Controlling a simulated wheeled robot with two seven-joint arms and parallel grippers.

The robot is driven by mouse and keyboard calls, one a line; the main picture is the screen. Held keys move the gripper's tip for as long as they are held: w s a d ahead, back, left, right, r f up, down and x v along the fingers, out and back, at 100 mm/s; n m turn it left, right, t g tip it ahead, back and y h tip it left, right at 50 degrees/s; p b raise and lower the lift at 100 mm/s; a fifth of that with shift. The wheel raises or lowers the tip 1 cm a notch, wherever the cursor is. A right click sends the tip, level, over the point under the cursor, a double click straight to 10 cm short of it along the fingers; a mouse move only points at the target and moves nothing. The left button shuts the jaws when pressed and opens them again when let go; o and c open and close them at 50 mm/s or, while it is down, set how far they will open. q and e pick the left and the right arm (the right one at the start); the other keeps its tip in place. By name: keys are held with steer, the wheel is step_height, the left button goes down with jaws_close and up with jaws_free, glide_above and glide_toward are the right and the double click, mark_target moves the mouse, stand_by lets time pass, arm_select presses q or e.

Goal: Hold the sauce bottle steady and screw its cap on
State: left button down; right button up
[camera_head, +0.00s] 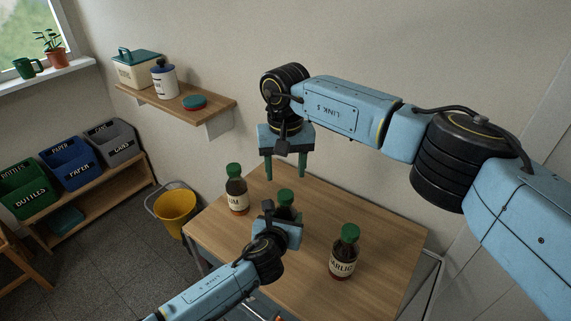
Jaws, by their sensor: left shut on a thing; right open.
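The sauce bottle (286,212) in the middle is dark with a green cap (286,196) on top; how tightly the cap sits cannot be told. My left gripper (284,220) is shut on this bottle from the front and hides most of its body. The bottle looks upright. My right gripper (286,173) points down above the cap. Its two green fingers are apart with nothing between them, and they appear to end a little above the cap.
Two more dark bottles with green caps stand on the wooden table (315,215): one at left (237,198), one labelled garlic at right (343,262). A wall shelf (215,108) holds a box, a jar and a red tin. A yellow bucket (176,212) is left of the table.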

mark_target(286, 194)
step_height(286, 194, down, 7)
steer(key=shift+f, duration=0.1)
stand_by(0.3)
